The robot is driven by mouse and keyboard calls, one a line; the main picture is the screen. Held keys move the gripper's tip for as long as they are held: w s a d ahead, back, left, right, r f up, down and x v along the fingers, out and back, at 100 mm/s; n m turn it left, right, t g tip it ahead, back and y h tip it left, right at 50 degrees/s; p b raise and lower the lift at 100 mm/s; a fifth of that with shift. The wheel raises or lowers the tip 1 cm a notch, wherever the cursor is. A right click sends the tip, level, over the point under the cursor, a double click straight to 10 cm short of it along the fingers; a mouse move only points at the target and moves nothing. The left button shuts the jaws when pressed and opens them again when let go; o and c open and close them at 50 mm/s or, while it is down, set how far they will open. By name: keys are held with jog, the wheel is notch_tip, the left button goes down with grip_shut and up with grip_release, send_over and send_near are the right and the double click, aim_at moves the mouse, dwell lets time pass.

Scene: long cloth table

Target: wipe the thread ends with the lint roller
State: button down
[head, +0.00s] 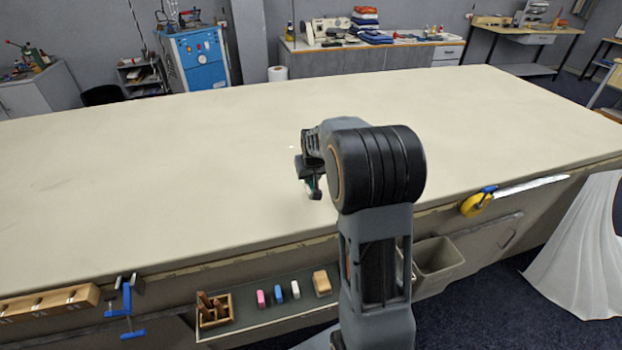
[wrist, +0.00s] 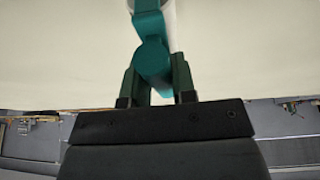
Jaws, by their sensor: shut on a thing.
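My gripper (wrist: 157,82) is shut on the teal handle of the lint roller (wrist: 150,55). The handle runs up between the two dark green fingers in the wrist view, and a bit of white shows at the top edge. In the head view my gripper (head: 311,188) is over the near middle of the cloth table (head: 150,170), largely hidden behind my own arm. Only a small green and white part shows at its tip. A tiny pale speck (head: 291,147) lies on the table beyond it; I cannot tell whether it is thread ends.
The tabletop is otherwise bare. Along the front edge are a blue clamp (head: 126,308), a shelf (head: 262,313) with colored chalk pieces and a small wooden box (head: 215,310), a grey bin (head: 438,261) and a yellow tape (head: 474,204). White cloth (head: 583,250) hangs at the right.

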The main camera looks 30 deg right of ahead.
jog(key=shift+r+p, duration=1)
jog(key=shift+r, duration=0.95)
